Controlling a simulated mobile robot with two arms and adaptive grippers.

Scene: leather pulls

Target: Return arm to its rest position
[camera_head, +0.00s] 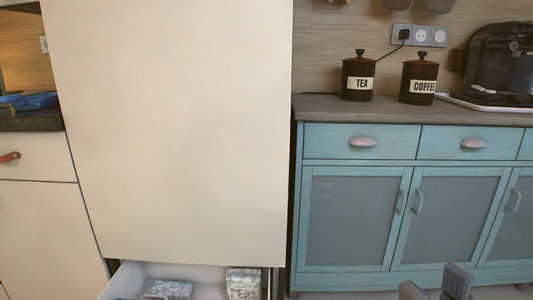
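My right gripper (435,286) shows at the bottom edge, right of centre, in front of the blue cabinet. Its two grey fingers stand apart with nothing visible between them, so it is open. The rest of the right arm is out of the frame. My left gripper is not in view.
A tall cream cabinet front (180,120) fills the left centre. Below it an open drawer (122,283) holds a box marked PEAS (243,284) and another patterned pack (167,289). The blue cabinet (355,222) has shut doors; the tea tin (358,78) and coffee tin (419,80) stand on top.

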